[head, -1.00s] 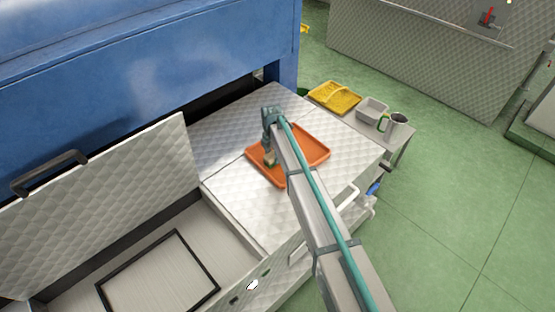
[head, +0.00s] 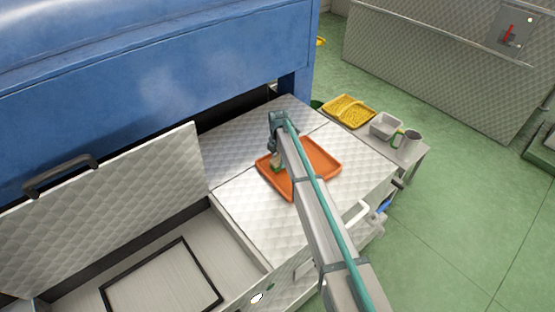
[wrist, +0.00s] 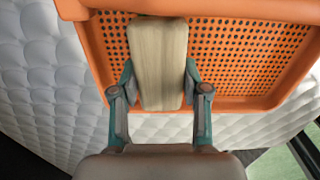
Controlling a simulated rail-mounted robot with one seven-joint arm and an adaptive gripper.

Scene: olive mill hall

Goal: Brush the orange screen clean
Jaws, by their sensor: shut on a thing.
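The orange screen (head: 318,160) is a shallow, rimmed tray on the quilted metal top. In the wrist view its floor is perforated with rows of small dark holes (wrist: 235,60). My gripper (head: 276,150) is over its left part, pointing down. It is shut on a brush (head: 277,166), whose pale wooden block fills the space between the fingers in the wrist view (wrist: 158,65). The brush is over the screen near a rim. Its bristle side is hidden in the wrist view, so I cannot tell whether it touches the mesh. No clear dirt shows on the visible mesh.
A yellow basket (head: 349,111), a grey tub (head: 385,126) and a metal mug (head: 409,143) stand on a side table at right. A blue machine body (head: 160,70) rises behind. A raised quilted lid (head: 110,215) and an open bay are at left.

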